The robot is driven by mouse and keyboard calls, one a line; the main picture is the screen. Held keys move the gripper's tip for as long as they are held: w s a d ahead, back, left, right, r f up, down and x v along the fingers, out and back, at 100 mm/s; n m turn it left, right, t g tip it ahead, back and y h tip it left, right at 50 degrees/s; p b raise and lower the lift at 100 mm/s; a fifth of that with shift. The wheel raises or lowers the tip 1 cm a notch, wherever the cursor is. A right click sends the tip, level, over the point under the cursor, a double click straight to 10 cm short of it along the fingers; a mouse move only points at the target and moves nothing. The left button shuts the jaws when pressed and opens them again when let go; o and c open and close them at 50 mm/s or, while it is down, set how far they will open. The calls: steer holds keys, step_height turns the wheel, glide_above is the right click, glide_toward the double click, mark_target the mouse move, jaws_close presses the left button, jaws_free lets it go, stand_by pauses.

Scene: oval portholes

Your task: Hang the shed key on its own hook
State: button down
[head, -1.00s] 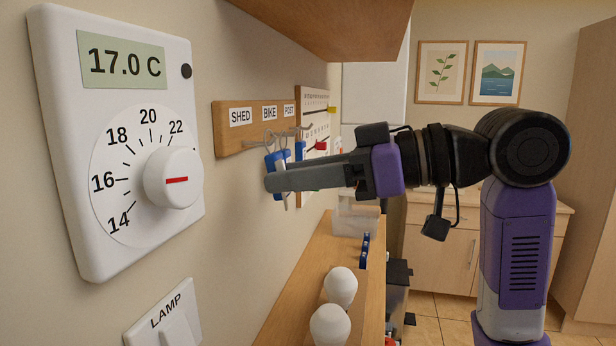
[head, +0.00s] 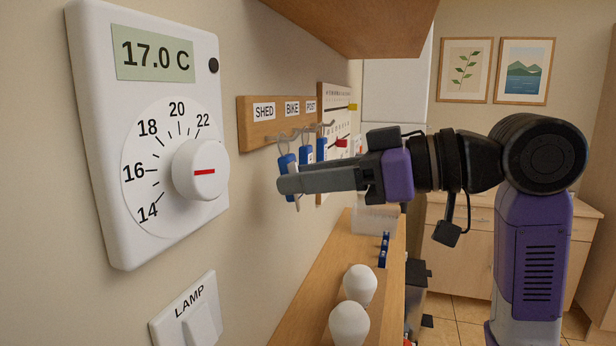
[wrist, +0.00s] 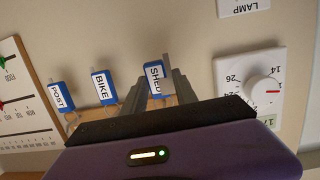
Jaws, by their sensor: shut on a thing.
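The shed key's blue tag (head: 287,163) is between the fingertips of my gripper (head: 287,184), which is shut on it in front of the wall rack. In the wrist view the tag (wrist: 155,78) reads SHED. Its wire ring (head: 283,144) rises to the level of the hook under the SHED label (head: 264,111). I cannot tell whether the ring is around that hook or just beside it. The metal key hangs partly behind the fingers. The wooden rack (head: 246,120) also has BIKE and POST labels.
The bike tag (head: 306,155) and post tag (head: 322,149) hang close by on the right. A thermostat (head: 80,60) juts from the wall at left, above a lamp switch (head: 190,310). A shelf below holds white bulbs (head: 359,285). A wooden cabinet overhangs above.

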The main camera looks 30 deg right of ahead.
steer(key=c, duration=0.9)
jaws_free()
steer(key=v, duration=0.7)
steer(key=shift+s+d+r+b, duration=0.1)
steer(key=shift+s+d+b, duration=0.2)
steer(key=shift+b, duration=0.1)
